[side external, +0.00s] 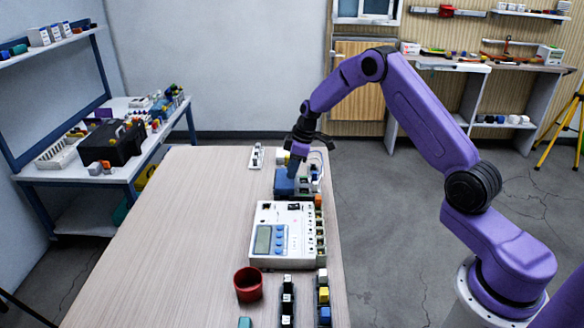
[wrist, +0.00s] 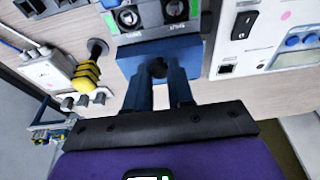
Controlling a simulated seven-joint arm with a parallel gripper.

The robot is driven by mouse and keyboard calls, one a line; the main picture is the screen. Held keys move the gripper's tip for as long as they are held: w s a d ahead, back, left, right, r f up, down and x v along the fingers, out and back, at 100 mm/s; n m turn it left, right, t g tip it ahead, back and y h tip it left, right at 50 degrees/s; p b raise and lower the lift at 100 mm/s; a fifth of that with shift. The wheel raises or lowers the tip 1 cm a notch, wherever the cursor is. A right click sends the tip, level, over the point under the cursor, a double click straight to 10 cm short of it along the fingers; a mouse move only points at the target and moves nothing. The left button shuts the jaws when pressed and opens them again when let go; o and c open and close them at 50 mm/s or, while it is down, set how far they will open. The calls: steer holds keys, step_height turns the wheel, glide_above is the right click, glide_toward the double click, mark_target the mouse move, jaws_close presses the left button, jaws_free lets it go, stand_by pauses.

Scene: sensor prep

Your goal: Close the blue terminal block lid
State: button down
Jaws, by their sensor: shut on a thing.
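The blue terminal block lid (side external: 283,186) is at the far end of the table, and it fills the upper middle of the wrist view (wrist: 130,64). It stands out from the terminal block (wrist: 152,17), whose round terminals and green marks are uncovered. My gripper (wrist: 159,70) has its two dark blue fingers drawn together at the lid's near edge, shut on the lid. In the side view my gripper (side external: 292,174) comes down from above onto the lid and partly hides the block. The exact contact between fingertips and lid is hard to see.
A white meter box (side external: 287,232) with a screen and blue buttons stands just in front of the block. A yellow-and-black plug (wrist: 87,74) and a white switch box (wrist: 46,72) lie on the block's other side. A red cup (side external: 248,285) stands nearer. The table's left part is clear.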

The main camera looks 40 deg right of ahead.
steer(key=shift+a, duration=0.1)
steer(key=c, duration=1)
jaws_free()
steer(key=v, duration=1.7)
steer(key=shift+r, duration=0.2)
